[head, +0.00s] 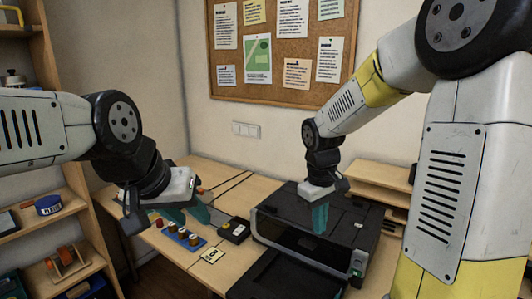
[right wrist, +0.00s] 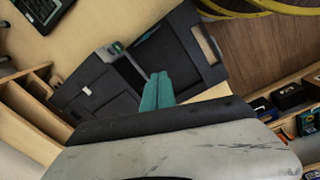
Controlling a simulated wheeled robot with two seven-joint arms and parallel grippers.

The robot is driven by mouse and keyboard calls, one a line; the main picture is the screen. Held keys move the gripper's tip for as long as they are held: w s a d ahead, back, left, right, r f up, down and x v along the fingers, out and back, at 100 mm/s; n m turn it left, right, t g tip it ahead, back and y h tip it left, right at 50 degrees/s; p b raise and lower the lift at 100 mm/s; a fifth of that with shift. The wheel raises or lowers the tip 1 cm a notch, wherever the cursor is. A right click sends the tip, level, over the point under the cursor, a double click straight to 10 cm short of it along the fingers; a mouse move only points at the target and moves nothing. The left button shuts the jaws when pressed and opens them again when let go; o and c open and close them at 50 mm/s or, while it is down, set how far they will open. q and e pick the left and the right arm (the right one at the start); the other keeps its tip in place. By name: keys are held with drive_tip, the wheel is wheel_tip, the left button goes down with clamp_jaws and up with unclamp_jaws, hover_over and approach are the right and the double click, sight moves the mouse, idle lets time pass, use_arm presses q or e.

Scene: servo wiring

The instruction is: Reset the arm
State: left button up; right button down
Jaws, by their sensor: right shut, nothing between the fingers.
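My right gripper (head: 320,218) is over the black printer-like box (head: 275,218) on the table in the head view. Its teal fingers are together and empty; they also show closed in the right wrist view (right wrist: 157,92). My left gripper (head: 188,215) hangs over the left part of the table, near a blue strip (head: 189,239) with several small round pieces. Its teal fingers are partly hidden by its own body, so their opening is unclear.
Wooden shelves (head: 52,215) stand at the left. A wooden organizer (head: 375,185) is behind the printer-like box. A cork board (head: 285,95) hangs on the wall.

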drive_tip(key=s+r+m+t+y, duration=0.2)
drive_tip(key=s+r+m+t, duration=0.3)
drive_tip(key=s+r, duration=0.7)
drive_tip(key=shift+s+d+m+t+y, duration=0.15)
drive_tip(key=shift+s+m+t+y, duration=0.3)
drive_tip(key=shift+s, duration=0.4)
